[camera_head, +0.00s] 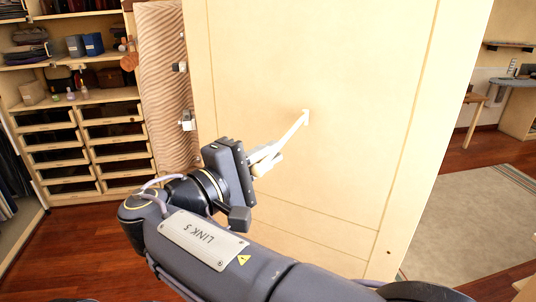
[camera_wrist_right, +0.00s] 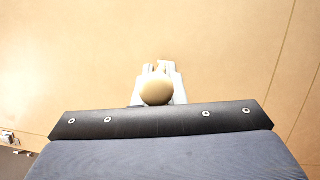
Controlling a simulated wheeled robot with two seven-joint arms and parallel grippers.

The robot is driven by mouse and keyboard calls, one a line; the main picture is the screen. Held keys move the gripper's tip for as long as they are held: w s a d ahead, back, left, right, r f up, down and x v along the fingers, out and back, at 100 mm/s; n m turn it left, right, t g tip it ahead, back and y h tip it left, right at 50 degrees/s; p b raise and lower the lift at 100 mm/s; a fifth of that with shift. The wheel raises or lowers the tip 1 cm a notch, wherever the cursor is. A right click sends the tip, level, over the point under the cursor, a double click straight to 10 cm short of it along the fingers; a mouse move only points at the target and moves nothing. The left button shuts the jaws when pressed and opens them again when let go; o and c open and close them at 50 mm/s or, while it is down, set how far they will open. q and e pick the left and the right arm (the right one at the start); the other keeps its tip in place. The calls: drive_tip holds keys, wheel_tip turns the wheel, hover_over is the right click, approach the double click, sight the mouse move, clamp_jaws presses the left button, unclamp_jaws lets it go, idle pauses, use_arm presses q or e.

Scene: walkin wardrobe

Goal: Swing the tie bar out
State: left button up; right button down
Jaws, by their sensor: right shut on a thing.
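The tie bar (camera_head: 291,131) is a thin white bar fixed by a small bracket (camera_head: 306,115) to a tall pale wooden panel (camera_head: 330,60). It slants down and left from the bracket to my right gripper (camera_head: 268,158). My right gripper is shut on the bar's lower end, and its fingers cover part of it. In the right wrist view, a rounded tan end (camera_wrist_right: 157,92) shows between the pale fingers, with the panel behind. My left gripper is not in view.
A shelf unit with several drawers (camera_head: 68,160) stands at the left. A wavy-faced wooden panel (camera_head: 163,80) with metal fittings is beside the tall panel. Reddish wooden floor (camera_head: 75,250) is open at lower left; a grey rug (camera_head: 470,220) lies at the right.

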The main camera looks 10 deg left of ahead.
drive_tip(key=c, duration=1.5)
unclamp_jaws()
drive_tip(key=b+v, duration=0.1)
drive_tip(key=v, duration=0.7)
drive_tip(key=shift+b, duration=0.35)
